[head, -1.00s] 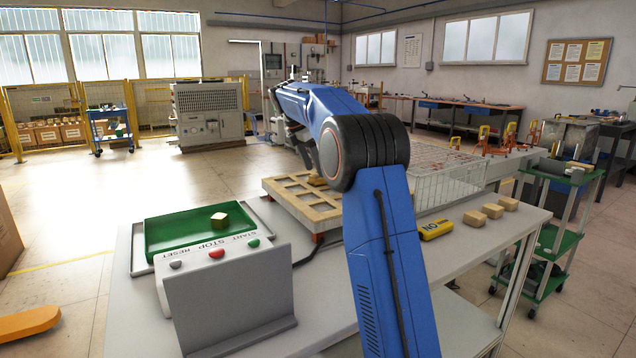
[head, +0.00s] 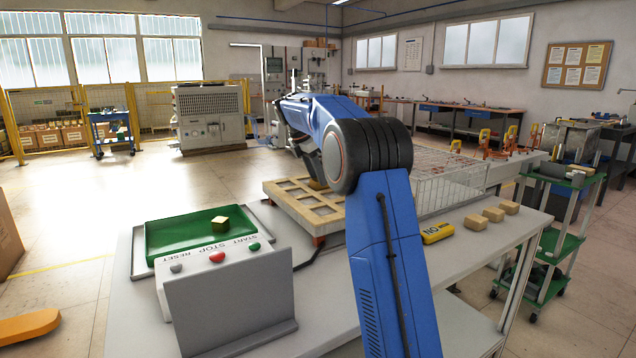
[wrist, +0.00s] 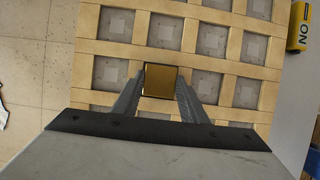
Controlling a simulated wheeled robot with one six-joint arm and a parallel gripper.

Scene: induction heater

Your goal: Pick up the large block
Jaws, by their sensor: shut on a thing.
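My gripper (wrist: 159,98) has its two grey fingers closed on the sides of a golden-tan block (wrist: 160,79) in the wrist view. The block is over the wooden grid rack (wrist: 203,51), among its square compartments; I cannot tell whether it still rests in one or is raised. In the head view my arm covers part of the rack (head: 300,218) and most of the gripper. Only a small brownish part shows below the gripper there. I cannot compare the held block's size with the other blocks.
A green tray (head: 165,240) holds one small block (head: 220,224). A button box (head: 222,290) stands in front of it.

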